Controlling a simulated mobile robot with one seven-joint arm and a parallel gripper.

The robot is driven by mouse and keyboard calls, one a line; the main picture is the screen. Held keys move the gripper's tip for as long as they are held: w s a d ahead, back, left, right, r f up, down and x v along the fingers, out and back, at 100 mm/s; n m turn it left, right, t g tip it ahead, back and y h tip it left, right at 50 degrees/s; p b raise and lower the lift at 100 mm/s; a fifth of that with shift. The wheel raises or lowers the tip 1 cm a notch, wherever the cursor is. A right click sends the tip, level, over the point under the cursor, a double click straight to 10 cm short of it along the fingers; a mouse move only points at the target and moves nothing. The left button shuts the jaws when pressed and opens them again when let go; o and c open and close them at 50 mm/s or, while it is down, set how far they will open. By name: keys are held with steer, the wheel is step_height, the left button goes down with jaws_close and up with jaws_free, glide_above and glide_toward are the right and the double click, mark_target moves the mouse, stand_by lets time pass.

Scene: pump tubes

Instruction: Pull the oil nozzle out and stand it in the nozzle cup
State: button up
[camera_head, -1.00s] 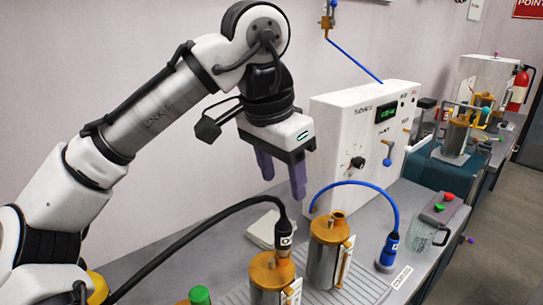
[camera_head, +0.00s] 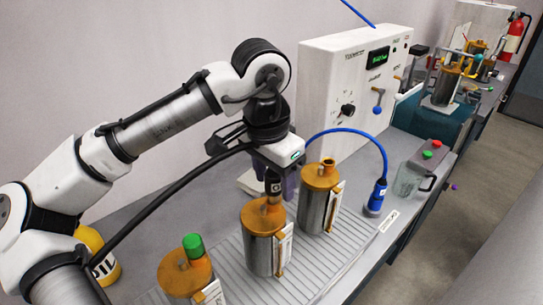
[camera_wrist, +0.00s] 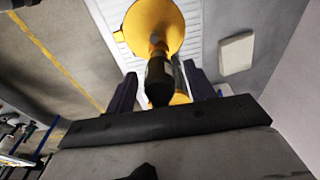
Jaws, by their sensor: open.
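The black oil nozzle (camera_head: 273,183) stands upright in the port on the orange lid of the middle metal canister (camera_head: 263,245), with its black hose (camera_head: 180,185) curving off to the left. My gripper (camera_head: 276,186) is lowered around the nozzle. In the wrist view the nozzle (camera_wrist: 158,82) lies between the two purple fingers of my gripper (camera_wrist: 160,76), with a gap showing on the right side; the fingers are open. The orange lid (camera_wrist: 152,25) is beyond it. I cannot make out a nozzle cup for certain.
A canister with a green cap (camera_head: 193,246) stands at the left, another canister (camera_head: 318,205) at the right. A blue nozzle (camera_head: 377,195) with a blue hose stands further right. The white control box (camera_head: 345,95) is behind. A yellow oil container (camera_head: 97,255) is near my arm.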

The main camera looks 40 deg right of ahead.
steer(key=shift+d+f, duration=0.1)
steer(key=shift+f, duration=0.6)
jaws_close()
steer(key=shift+r+p, duration=0.7)
steer(key=shift+p, duration=0.2)
stand_by(0.7)
steer(key=shift+r+p, duration=1.95)
steer(key=shift+p, duration=0.1)
steer(key=shift+s, duration=0.15)
